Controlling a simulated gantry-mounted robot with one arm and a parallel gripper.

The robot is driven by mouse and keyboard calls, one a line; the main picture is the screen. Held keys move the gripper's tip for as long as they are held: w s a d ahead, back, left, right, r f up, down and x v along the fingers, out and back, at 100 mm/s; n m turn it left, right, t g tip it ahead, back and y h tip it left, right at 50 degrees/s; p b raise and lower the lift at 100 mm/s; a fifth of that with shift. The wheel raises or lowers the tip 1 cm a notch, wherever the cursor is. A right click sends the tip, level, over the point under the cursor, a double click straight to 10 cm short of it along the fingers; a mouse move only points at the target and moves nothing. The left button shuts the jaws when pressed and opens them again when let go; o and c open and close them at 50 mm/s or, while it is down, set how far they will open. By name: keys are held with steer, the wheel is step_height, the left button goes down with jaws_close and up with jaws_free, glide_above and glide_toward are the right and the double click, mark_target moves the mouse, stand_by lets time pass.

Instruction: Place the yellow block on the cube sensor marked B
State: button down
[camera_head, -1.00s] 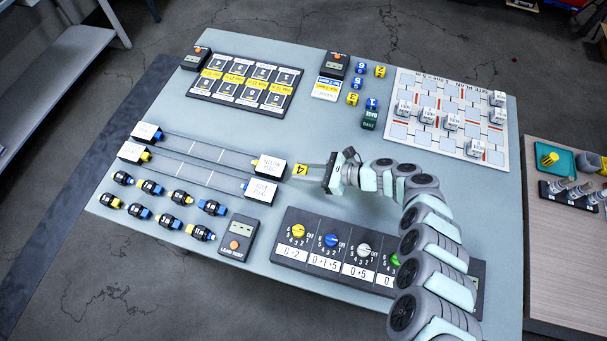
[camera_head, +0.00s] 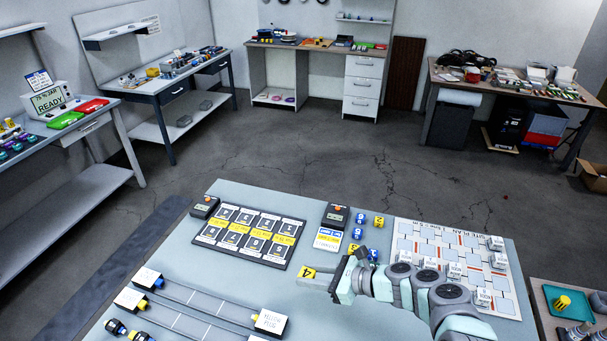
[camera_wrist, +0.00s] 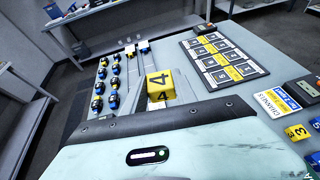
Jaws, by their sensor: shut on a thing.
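My gripper (camera_head: 322,281) is shut on a yellow block (camera_head: 307,273) with a black 4 on it. In the wrist view the same block (camera_wrist: 160,86) sits at the fingertips, above the bench. Whether the block touches anything below cannot be told. I cannot pick out a cube sensor marked B; labels on the distant things and white cubes are too small to read.
The black grid board (camera_head: 214,248) lies behind my gripper, with a dark device (camera_head: 335,216) and small blue and yellow cubes (camera_head: 378,222) to its right. A white mat (camera_head: 449,236) with white cubes lies at right. Other benches stand along the walls, with open floor between.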

steer(key=w+d+r+m+t+h, duration=0.2)
steer(key=w+d+r+m+t, duration=0.1)
steer(key=d+r, duration=0.5)
steer(key=s+a+f, duration=0.3)
steer(key=s+a, duration=0.7)
steer(key=s, duration=0.4)
steer(key=w+a+r+m+t+h+p, duration=0.3)
steer(key=a+r+m+p, duration=0.15)
steer(key=a+p, duration=0.5)
steer(key=s+d+r+m+t+h+p, duration=0.2)
steer(key=s+d+m+h+p, duration=0.3)
steer(key=s+d+h+p, duration=0.2)
steer(key=s+d+p, duration=0.1)
steer(key=d, duration=0.1)
steer(key=shift+d+m+p, duration=0.3)
steer(key=shift+d+m, duration=0.05)
steer(key=shift+d, duration=0.05)
